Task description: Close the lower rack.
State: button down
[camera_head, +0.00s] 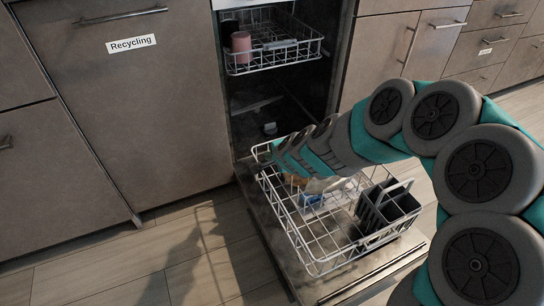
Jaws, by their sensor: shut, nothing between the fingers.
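The lower rack (318,262) is a white wire basket, pulled out over the lowered dishwasher door (278,240). A dark cutlery basket (388,207) stands in its right part. A small blue item (312,200) and a pale item, partly covered by my arm, lie near its middle. My teal and grey arm reaches in from the right, and its far end is over the back left of the rack. My gripper's fingers are hidden behind my arm, so I cannot tell whether they touch the rack.
The upper rack (275,67), partly out, holds a pink cup (241,46). A small pale item (270,128) lies inside the dishwasher. Closed cabinets flank it, including one labelled Recycling (131,44). The wooden floor (130,268) at left is clear.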

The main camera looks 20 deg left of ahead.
aim_at(257, 148)
jog(key=w+a+f, duration=0.2)
jog(key=w+a, duration=0.1)
jog(key=w+a+f, duration=0.1)
jog(key=shift+w+a+f+b, duration=0.15)
jog(key=shift+a+f+b, duration=0.15)
jog(key=shift+a+b, duration=0.1)
jog(key=shift+w+a, duration=0.35)
jog(key=shift+a, duration=0.2)
jog(key=shift+w, duration=0.1)
jog(key=w+a+p, duration=0.9)
jog(key=a, duration=0.2)
jog(key=shift+w, duration=0.25)
